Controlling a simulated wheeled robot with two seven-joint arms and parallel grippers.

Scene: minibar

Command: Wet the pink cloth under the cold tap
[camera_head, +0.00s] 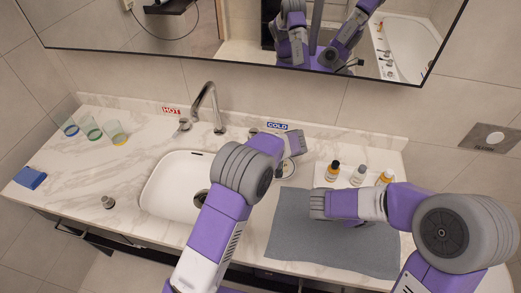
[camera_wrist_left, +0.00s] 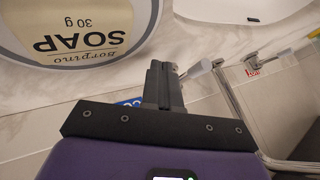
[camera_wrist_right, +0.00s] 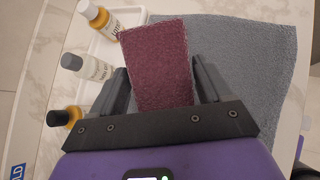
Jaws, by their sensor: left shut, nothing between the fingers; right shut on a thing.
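The pink cloth (camera_wrist_right: 157,65), a dark pink rectangle, is between the fingers of my right gripper (camera_wrist_right: 160,88), which is shut on it. In the head view this gripper is over the grey towel, and the cloth is hidden. My left gripper (camera_wrist_left: 163,85) is shut and empty, near the blue COLD label (camera_head: 277,126) at the back of the counter. The cold tap handle (camera_wrist_left: 196,68) shows just beside its fingertips; I cannot tell if they touch. The spout (camera_head: 208,102) arches over the white basin (camera_head: 165,188), left of my left gripper.
A round soap container (camera_wrist_left: 80,25) is close to my left gripper. A grey towel (camera_head: 300,245) covers the right counter. Several bottles (camera_wrist_right: 86,66) stand on a white tray (camera_wrist_right: 103,45) behind it. Glasses (camera_head: 93,129) and a blue cloth (camera_head: 30,178) are at the far left.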

